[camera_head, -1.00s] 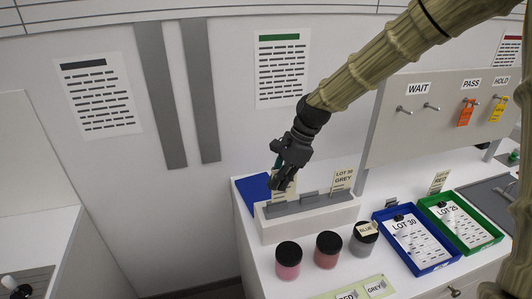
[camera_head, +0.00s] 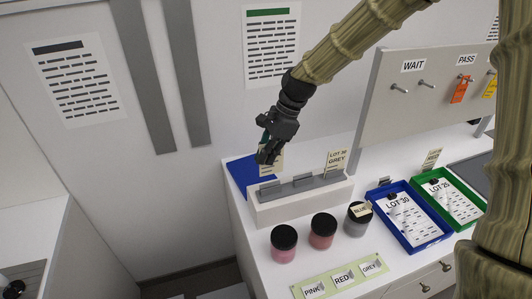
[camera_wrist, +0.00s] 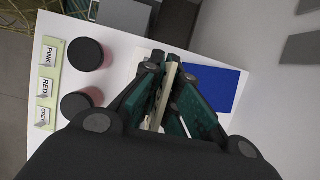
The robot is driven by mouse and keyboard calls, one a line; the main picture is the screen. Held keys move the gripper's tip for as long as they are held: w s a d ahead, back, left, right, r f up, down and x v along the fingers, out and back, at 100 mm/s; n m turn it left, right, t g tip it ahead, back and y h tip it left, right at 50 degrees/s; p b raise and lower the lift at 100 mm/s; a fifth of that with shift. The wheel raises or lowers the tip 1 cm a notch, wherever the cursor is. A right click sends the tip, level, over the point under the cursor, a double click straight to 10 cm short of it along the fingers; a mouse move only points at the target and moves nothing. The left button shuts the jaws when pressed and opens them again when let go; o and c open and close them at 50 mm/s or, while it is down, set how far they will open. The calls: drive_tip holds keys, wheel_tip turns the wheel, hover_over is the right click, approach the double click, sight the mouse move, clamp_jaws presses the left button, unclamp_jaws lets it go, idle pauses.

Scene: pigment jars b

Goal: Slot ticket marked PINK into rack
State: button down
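My gripper (camera_head: 268,157) is above the left end of the white rack (camera_head: 305,207) with grey slots. It is shut on a thin cream ticket (camera_head: 272,164), which is upright; its writing cannot be read. The ticket's lower edge appears a little above the left slot. In the wrist view the ticket's edge (camera_wrist: 169,88) shows between the teal fingers (camera_wrist: 165,110). Another ticket, LOT 30 GREY (camera_head: 337,160), stands in the rack's right slot. The middle slot looks empty.
Black-lidded pink (camera_head: 284,250), red (camera_head: 322,236) and grey (camera_head: 356,226) jars stand before the rack; a BLUE tag is at the grey one. A green strip (camera_head: 325,292) bears PINK, RED and GREY labels. Blue (camera_head: 437,239) and green (camera_head: 474,218) trays are right, a peg board (camera_head: 425,105) behind.

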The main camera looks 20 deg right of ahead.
sight(261, 176)
wheel_tip(261, 176, down, 3)
drive_tip(key=shift+s+f+b, duration=0.1)
drive_tip(key=shift+f+b, duration=0.25)
drive_tip(key=shift+f, duration=0.15)
drive_tip(key=shift+f, duration=0.1)
idle(0.4)
drive_tip(key=shift+p, duration=0.8)
drive_tip(key=shift+f+b, duration=0.6)
drive_tip(key=shift+f, duration=1.45)
drive_tip(key=c, duration=2.1)
unclamp_jaws()
